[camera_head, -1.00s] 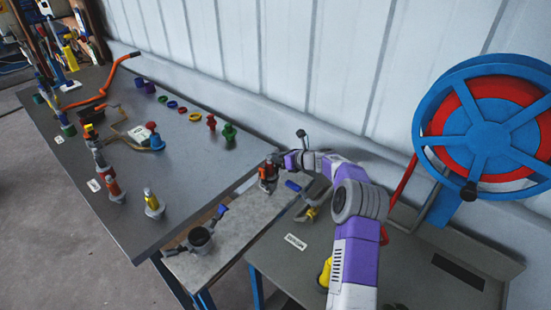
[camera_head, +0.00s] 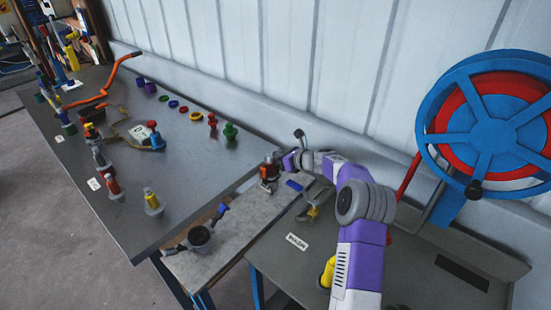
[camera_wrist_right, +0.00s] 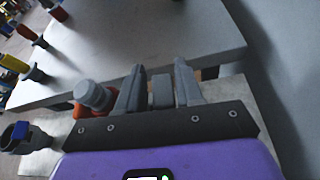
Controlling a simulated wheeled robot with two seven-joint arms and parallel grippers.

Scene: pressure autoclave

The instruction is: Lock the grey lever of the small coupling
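The small coupling (camera_head: 268,172), orange-red and dark, stands at the right end of the pale lower bench, near the wall. In the right wrist view its grey cylinder (camera_wrist_right: 93,96) and orange part (camera_wrist_right: 82,111) show just left of my fingers. My right gripper (camera_wrist_right: 160,82) is at the coupling with its two grey fingers apart. A short grey block (camera_wrist_right: 162,91) shows between the fingers; I cannot tell whether it is the grey lever or whether the fingers touch it. In the head view the wrist hides the fingertips. My left gripper is not in view.
A dark coupling with blue levers (camera_head: 199,238) stands at the front of the lower bench. A blue-handled part (camera_head: 295,186) lies beside my forearm. The grey table (camera_head: 150,225) on the left carries several coloured fittings. A blue-red wheel (camera_head: 485,140) stands at right.

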